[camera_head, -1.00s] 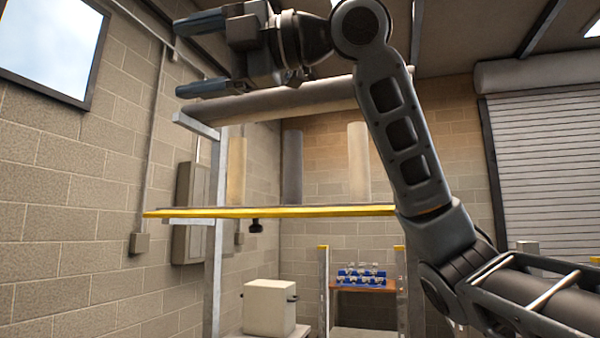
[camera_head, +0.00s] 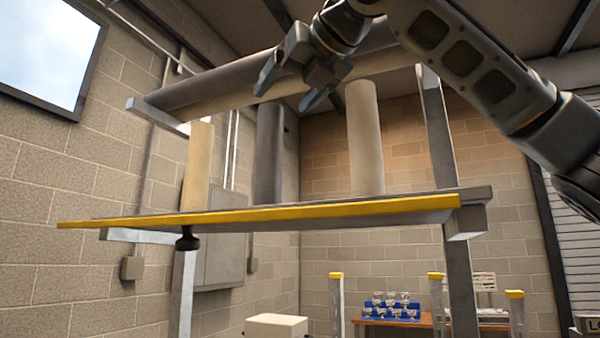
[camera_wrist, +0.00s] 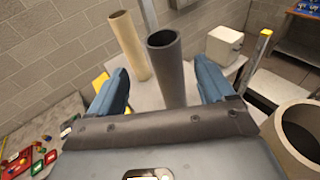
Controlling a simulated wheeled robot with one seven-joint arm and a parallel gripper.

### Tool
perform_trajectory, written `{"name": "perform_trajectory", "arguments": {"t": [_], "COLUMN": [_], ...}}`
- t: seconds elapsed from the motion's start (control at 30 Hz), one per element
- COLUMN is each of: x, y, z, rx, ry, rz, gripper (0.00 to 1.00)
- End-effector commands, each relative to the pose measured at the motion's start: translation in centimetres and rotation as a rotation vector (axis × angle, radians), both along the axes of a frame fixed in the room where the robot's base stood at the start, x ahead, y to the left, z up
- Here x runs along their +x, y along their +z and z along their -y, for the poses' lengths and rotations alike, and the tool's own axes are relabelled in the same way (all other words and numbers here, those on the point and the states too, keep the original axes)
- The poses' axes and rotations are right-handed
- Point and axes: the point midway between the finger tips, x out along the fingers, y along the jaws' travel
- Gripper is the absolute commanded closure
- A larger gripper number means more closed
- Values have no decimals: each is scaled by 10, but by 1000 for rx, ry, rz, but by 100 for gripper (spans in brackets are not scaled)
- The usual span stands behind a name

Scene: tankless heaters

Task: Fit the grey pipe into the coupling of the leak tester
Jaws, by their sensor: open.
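The dark grey pipe (camera_head: 268,160) stands upright on a yellow-edged shelf, between two beige pipes. In the wrist view, the grey pipe (camera_wrist: 165,65) shows its hollow top end, lying between my fingers and ahead of them. My gripper (camera_head: 290,92) is open and empty, tilted down, with its fingertips near the top of the grey pipe. Both blue-grey fingers of my gripper (camera_wrist: 162,88) show in the wrist view, one on each side of the pipe; contact cannot be told. I cannot identify the leak tester or its coupling.
Beige pipes stand left (camera_head: 197,165) and right (camera_head: 365,140) of the grey pipe. A long grey pipe (camera_head: 200,92) lies across the upper rack. The shelf's yellow edge (camera_head: 260,214) runs along the front. A white box (camera_head: 276,326) stands below.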

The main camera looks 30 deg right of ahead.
Motion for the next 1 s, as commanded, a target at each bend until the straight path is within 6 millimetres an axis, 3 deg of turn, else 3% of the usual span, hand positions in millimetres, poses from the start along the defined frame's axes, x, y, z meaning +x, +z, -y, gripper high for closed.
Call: {"name": "perform_trajectory", "arguments": {"t": [0.37, 0.7, 1.0], "x": [29, 70, 76], "y": [-4, -17, -20], "z": [0, -4, -4], "rx": [-29, -28, -28], "ry": [-7, -8, -8], "rz": [0, 0, 1], "gripper": [18, 18, 18]}}
